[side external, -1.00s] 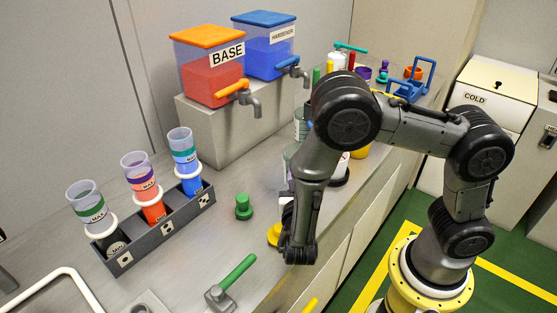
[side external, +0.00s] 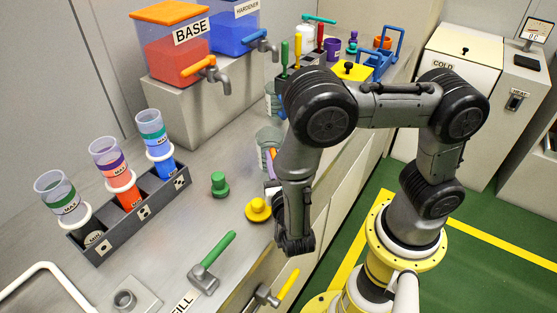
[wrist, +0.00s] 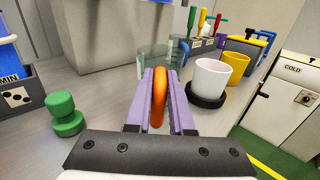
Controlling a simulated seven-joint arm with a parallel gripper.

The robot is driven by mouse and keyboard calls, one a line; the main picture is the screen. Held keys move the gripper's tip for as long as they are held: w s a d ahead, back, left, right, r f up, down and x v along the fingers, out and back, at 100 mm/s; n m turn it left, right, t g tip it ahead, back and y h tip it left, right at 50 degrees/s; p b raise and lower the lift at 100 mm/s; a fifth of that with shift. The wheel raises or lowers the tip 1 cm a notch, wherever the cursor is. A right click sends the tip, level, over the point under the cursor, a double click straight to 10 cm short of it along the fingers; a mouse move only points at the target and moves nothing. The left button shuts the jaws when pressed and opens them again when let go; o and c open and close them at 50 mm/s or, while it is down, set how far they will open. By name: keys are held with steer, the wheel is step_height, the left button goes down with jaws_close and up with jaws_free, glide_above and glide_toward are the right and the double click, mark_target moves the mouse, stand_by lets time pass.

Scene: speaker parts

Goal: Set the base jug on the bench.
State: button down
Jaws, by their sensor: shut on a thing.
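The base jug (wrist: 152,62) is a clear, greenish jug with an orange handle (wrist: 160,95). My gripper (wrist: 160,78), with pale purple fingers, is shut on that handle in the wrist view. In the side external view the jug (side external: 267,140) stands upright low over the bench (side external: 190,215), partly behind my arm. I cannot tell whether its bottom touches the bench. My gripper's fingers (side external: 270,186) are mostly hidden by my wrist there. The jug looks empty, as far as it shows.
A second clear jug with a blue handle (wrist: 184,48) stands behind. A white cup (wrist: 211,78) on a black disc and a yellow cup (wrist: 236,66) are to the right. Green (side external: 219,184) and yellow (side external: 258,209) knobs stand near my gripper. The BASE tank (side external: 180,45) is behind.

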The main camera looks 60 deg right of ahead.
steer(key=shift+w+d+f, duration=0.15)
steer(key=shift+w, duration=1)
steer(key=shift+w+d+f, duration=0.1)
steer(key=shift+w, duration=1)
steer(key=shift+w+d+f, duration=0.15)
steer(key=shift+w, duration=1)
steer(key=shift+w+d, duration=0.15)
steer(key=shift+w, duration=1.6)
steer(key=shift+w+d, duration=0.15)
steer(key=shift+w, duration=1.6)
steer(key=shift+f, duration=0.1)
steer(key=shift+f, duration=0.35)
steer(key=c, duration=0.7)
jaws_free()
steer(key=shift+s+a, duration=0.1)
